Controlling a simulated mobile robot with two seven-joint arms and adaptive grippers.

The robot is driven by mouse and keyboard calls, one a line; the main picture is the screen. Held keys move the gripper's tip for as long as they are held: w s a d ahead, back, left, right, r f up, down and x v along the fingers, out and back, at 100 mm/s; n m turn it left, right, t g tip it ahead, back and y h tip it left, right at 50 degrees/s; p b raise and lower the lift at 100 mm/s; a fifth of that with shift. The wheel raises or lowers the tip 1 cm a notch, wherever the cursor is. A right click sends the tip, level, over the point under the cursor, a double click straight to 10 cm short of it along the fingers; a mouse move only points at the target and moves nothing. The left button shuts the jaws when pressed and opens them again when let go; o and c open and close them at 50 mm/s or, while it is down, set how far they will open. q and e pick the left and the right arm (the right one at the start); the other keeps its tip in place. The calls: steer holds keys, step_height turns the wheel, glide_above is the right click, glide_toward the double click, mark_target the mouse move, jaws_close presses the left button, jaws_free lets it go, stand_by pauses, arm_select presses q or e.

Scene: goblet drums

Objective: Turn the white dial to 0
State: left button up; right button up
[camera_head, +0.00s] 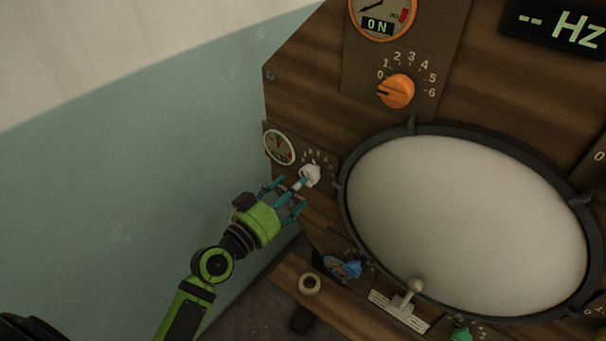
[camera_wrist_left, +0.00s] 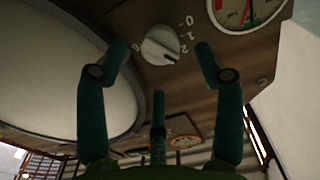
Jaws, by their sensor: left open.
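The white dial (camera_head: 310,175) sits on the left part of the wooden drum panel, below and right of a small round gauge (camera_head: 279,147). In the left wrist view the white dial (camera_wrist_left: 160,46) has numbers around it, with 0, 1 and 2 legible; its pointer mark lies near the 2 side. My left gripper (camera_head: 291,192) is open, its teal fingers pointing at the dial. In the left wrist view the fingers (camera_wrist_left: 160,48) stand on either side of the dial, and I cannot tell whether they touch it. My right gripper is not in view.
An orange dial (camera_head: 396,91) and an ON gauge (camera_head: 382,14) are above. A large pale drum face (camera_head: 467,222) with a dark rim fills the right. A blue knob (camera_head: 343,267) and a metal lever (camera_head: 407,297) sit below. The left side is bare wall.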

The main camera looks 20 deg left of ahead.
mark_target(312, 173)
arm_select(q)
steer(key=x, duration=0.5)
steer(key=shift+p, duration=0.4)
steer(key=shift+f, duration=0.1)
steer(key=c, duration=1.2)
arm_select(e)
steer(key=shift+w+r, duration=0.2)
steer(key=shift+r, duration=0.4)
